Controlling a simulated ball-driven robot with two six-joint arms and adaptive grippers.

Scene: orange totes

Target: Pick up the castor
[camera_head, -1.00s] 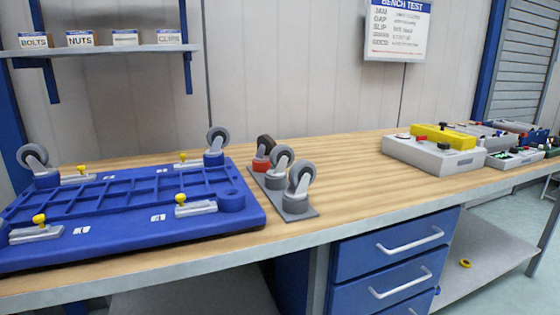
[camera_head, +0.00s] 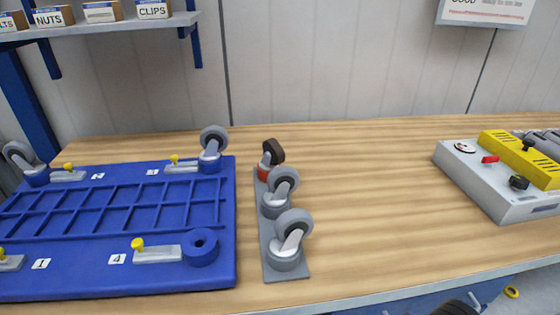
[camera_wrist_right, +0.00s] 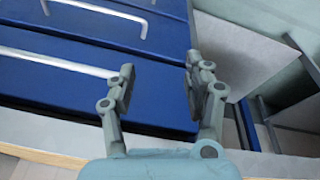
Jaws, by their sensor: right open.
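Three castors stand in a row on a grey strip (camera_head: 270,245) on the bench. The nearest grey castor (camera_head: 290,240) and the middle grey castor (camera_head: 280,190) have grey wheels. The far castor (camera_head: 269,160) has a dark wheel and a red base. A blue frame (camera_head: 120,275) left of the strip carries a castor (camera_head: 212,148) at its far right corner and another (camera_head: 24,162) at its far left. Its front right round socket (camera_head: 202,248) is empty. My right gripper (camera_wrist_right: 160,76) is open and empty before the bench drawers in the wrist view. My left gripper is not seen.
Yellow-knobbed clamps (camera_head: 155,252) sit on the blue frame. A grey and yellow test box (camera_head: 490,185) stands at the right. The wooden bench (camera_head: 375,200) between strip and box is clear. Blue drawers (camera_wrist_right: 90,85) fill the wrist view's left side.

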